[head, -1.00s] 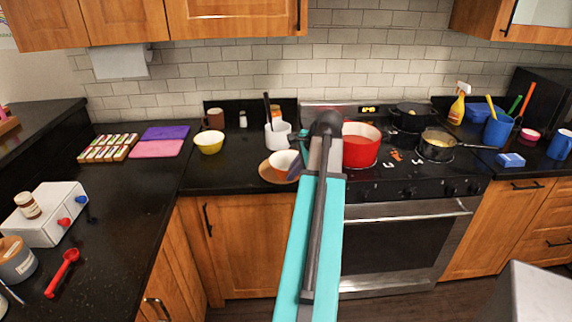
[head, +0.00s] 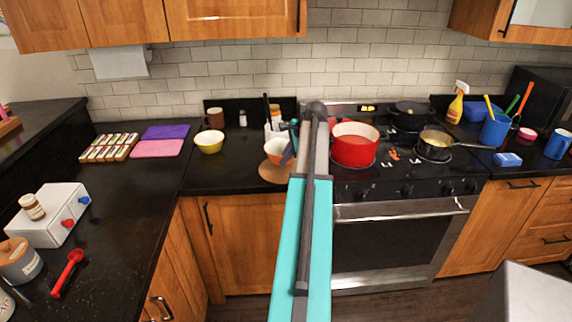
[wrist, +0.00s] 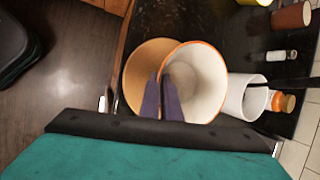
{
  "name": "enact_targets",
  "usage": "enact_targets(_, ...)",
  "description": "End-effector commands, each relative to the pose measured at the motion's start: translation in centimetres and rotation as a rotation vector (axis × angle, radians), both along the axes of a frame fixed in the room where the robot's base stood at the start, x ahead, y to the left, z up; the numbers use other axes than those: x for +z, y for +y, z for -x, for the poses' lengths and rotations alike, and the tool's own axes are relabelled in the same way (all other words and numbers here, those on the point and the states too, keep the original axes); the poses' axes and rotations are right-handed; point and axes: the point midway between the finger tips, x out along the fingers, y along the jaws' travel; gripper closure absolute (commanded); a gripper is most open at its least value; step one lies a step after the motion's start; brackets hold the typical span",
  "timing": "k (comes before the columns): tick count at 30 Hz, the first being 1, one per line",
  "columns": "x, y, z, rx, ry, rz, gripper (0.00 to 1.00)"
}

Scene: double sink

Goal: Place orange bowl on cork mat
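The orange bowl (head: 274,156), orange outside and white inside, is at the back counter left of the stove. It overlaps the back part of the round cork mat (head: 270,173) in the head view and seems raised above it. In the wrist view the bowl (wrist: 200,82) opens toward the camera and covers one side of the mat (wrist: 138,72). My gripper (wrist: 162,100) has its purple fingers on either side of the bowl's rim, one inside and one outside, and looks shut on it. The bowl's underside is hidden.
A white utensil holder (wrist: 246,97) stands close beside the bowl. A red pot (head: 355,150) is on the stove to the right. A yellow bowl (head: 208,143) and a brown mug (head: 214,117) stand to the left. The counter between yellow bowl and mat is clear.

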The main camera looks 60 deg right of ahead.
Motion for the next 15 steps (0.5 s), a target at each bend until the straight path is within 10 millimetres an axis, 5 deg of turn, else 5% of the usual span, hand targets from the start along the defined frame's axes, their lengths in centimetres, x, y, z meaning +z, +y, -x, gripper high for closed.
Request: enact_targets(15, -0.75, 0.07, -0.10, 0.001, -0.001, -0.002, 1.00)
